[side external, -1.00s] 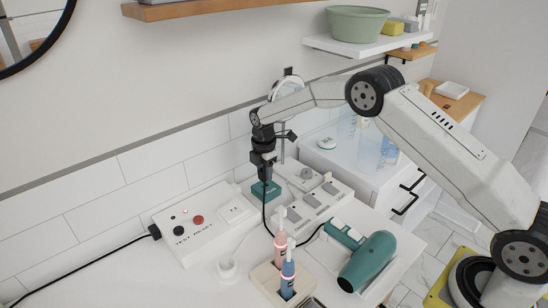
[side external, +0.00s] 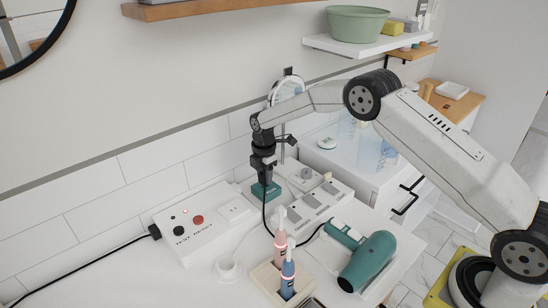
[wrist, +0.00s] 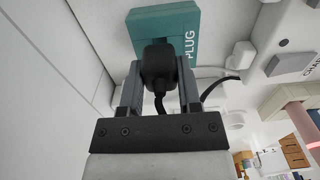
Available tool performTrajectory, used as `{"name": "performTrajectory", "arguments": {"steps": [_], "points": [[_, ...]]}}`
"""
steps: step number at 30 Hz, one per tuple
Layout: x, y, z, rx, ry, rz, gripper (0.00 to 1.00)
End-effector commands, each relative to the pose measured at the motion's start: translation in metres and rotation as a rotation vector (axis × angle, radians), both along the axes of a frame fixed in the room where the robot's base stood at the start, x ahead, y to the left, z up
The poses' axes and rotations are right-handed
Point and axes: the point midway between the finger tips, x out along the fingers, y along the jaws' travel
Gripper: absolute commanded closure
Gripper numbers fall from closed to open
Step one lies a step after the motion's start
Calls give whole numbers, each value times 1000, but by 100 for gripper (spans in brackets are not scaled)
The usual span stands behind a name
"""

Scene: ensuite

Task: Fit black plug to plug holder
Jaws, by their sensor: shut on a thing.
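The black plug (wrist: 158,62) is between the two fingers of my gripper (wrist: 158,88) in the wrist view, with its black cord hanging from it. My gripper is shut on the plug. The teal plug holder (wrist: 191,38), marked PLUG, lies directly beyond the plug. The plug overlaps the holder in the wrist view; whether it is seated in it, I cannot tell. In the side view, my gripper (side external: 264,172) points down over the teal holder (side external: 268,191), close above it. The plug itself is mostly hidden there by the fingers.
A white test/reset box (side external: 205,222) stands left of the holder. A white socket strip (side external: 315,208) is to the right. A toothbrush stand (side external: 268,279) and a teal hair dryer (side external: 368,262) are in front. The tiled wall (side external: 150,160) is close behind.

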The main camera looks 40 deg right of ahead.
Motion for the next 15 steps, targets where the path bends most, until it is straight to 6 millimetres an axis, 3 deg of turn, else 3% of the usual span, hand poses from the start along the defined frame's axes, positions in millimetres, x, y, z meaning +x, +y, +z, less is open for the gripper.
{"name": "performTrajectory", "arguments": {"steps": [15], "points": [[0, 0, -8, 0, 1, 0, 100]]}}
